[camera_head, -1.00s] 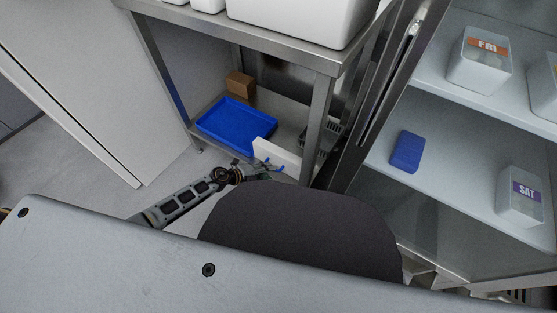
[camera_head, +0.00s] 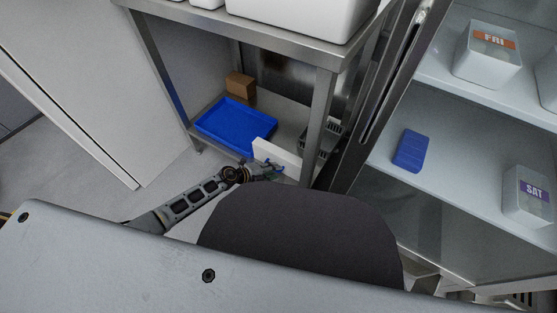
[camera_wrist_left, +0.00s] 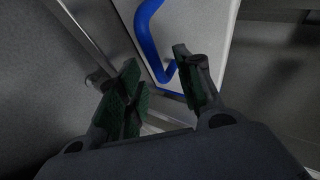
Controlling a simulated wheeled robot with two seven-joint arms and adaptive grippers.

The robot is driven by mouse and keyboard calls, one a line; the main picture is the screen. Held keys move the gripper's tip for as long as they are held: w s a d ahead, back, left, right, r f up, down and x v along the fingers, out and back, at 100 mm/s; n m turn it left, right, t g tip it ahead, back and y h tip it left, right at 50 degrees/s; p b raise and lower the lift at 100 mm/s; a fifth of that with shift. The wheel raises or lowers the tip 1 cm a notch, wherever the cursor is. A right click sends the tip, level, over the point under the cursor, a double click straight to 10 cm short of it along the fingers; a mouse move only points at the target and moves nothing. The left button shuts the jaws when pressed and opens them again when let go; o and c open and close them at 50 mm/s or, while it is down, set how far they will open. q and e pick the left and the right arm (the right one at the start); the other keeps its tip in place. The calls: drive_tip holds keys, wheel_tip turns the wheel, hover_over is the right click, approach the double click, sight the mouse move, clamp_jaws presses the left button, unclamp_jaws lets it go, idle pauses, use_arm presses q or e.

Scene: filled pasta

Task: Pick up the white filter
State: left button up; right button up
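The white filter (camera_head: 284,156) is a flat white piece standing on the lower shelf of the steel table, at the right of the blue tray. In the left wrist view the white filter (camera_wrist_left: 204,28) fills the upper middle, with a curved blue handle (camera_wrist_left: 146,32) on its face. My left gripper (camera_head: 271,171) is at the filter's near side, in front of the handle. In the left wrist view my left gripper (camera_wrist_left: 158,86) is open, with the handle's lower end close to the right finger. Nothing is held. My right gripper is not in view.
A blue tray (camera_head: 205,126) and a brown box (camera_head: 240,86) are on the same shelf. A steel table leg (camera_head: 319,130) and a dark grated container (camera_head: 328,138) stand right of the filter. An open cabinet with labelled containers is at the right.

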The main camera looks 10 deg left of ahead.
use_arm(q)
clamp_jaws()
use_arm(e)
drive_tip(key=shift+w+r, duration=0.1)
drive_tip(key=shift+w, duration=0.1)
use_arm(q)
drive_tip(key=shift+r, duration=0.15)
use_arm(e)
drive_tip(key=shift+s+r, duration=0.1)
use_arm(q)
drive_tip(key=s+a+r+p, duration=0.1)
drive_tip(key=s+a+p, duration=0.2)
drive_tip(key=s, duration=0.5)
drive_tip(key=s+a+r+p, duration=0.2)
drive_tip(key=s+a+p, duration=0.1)
drive_tip(key=s, duration=0.6)
drive_tip(key=shift+p, duration=0.35)
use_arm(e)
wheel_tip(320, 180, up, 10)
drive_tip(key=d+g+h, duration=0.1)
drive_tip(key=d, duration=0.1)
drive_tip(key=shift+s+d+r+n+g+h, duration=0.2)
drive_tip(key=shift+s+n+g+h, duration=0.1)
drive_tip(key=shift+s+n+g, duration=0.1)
use_arm(q)
drive_tip(key=shift+a+r, duration=0.1)
